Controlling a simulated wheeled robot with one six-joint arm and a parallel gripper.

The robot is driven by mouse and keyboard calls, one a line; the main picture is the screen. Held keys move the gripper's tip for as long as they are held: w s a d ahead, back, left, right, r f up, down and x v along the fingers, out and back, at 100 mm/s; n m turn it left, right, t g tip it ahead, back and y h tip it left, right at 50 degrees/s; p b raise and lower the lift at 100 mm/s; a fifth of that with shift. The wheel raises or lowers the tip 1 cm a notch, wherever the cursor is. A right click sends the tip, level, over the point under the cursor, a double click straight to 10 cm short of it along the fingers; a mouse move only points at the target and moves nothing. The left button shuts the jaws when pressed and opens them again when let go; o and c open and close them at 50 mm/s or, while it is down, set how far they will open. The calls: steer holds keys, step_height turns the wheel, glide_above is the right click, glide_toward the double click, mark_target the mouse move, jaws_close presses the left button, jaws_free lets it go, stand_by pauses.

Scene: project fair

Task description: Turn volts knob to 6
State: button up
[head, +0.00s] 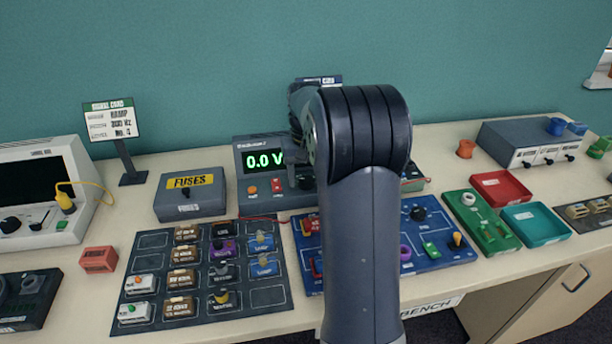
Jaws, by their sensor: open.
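The power supply (245,188) stands at the back middle of the bench against the wall. Its green display (264,161) reads 0.0 V. An orange button (252,189) and a red switch (276,186) sit below the display. The volts knob cannot be made out; my arm covers the middle and right of the front panel. My gripper (301,178) is partly visible at the left edge of my arm, in front of the panel just right of the display. It is open; whether it touches a knob is hidden.
A grey fuses box (190,206) and a signal card on a stand (110,121) are to the left. A dark tray of modules (265,298) and a blue board (440,260) lie in front. Red (508,199) and teal (512,212) trays are right.

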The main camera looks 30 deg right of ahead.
steer(key=shift+c, duration=0.4)
steer(key=c, duration=0.9)
steer(key=shift+m+p, duration=0.3)
steer(key=m+p, duration=0.1)
steer(key=m, duration=0.1)
steer(key=shift+r+m+p, duration=0.15)
steer(key=shift+m+p, duration=0.25)
steer(key=m+p, duration=0.2)
steer(key=m, duration=0.3)
steer(key=m+p, duration=0.1)
steer(key=m, duration=0.4)
steer(key=shift+p, duration=0.3)
steer(key=m, duration=0.4)
steer(key=shift+p, duration=0.35)
steer(key=shift+m, duration=0.3)
